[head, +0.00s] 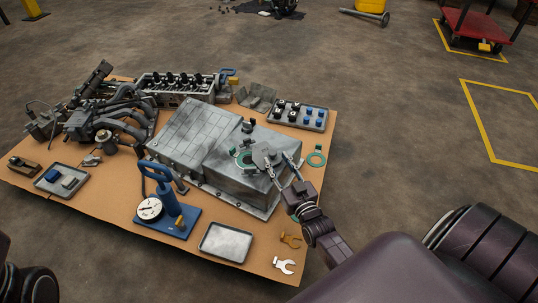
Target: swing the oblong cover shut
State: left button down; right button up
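A grey metal housing (230,178) lies on the brown work surface. On its right half a small grey oblong cover (262,153) stands tilted up beside a green ring (241,158), which seems to edge an opening. My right gripper (280,162) reaches in from the lower right, over the housing's right end. Its two fingers are spread, with the left one close to the cover's right side; I cannot tell whether it touches. Nothing shows between the fingers. My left gripper is not in view.
A blue press with a gauge (150,208) stands in front of the housing.

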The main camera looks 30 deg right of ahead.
aim_at(274, 155)
jog(key=w+b, duration=0.1)
jog(key=w, duration=0.1)
jog(key=w+d, duration=0.1)
jog(key=w, duration=0.1)
jog(key=shift+w+b, duration=0.4)
grip_shut()
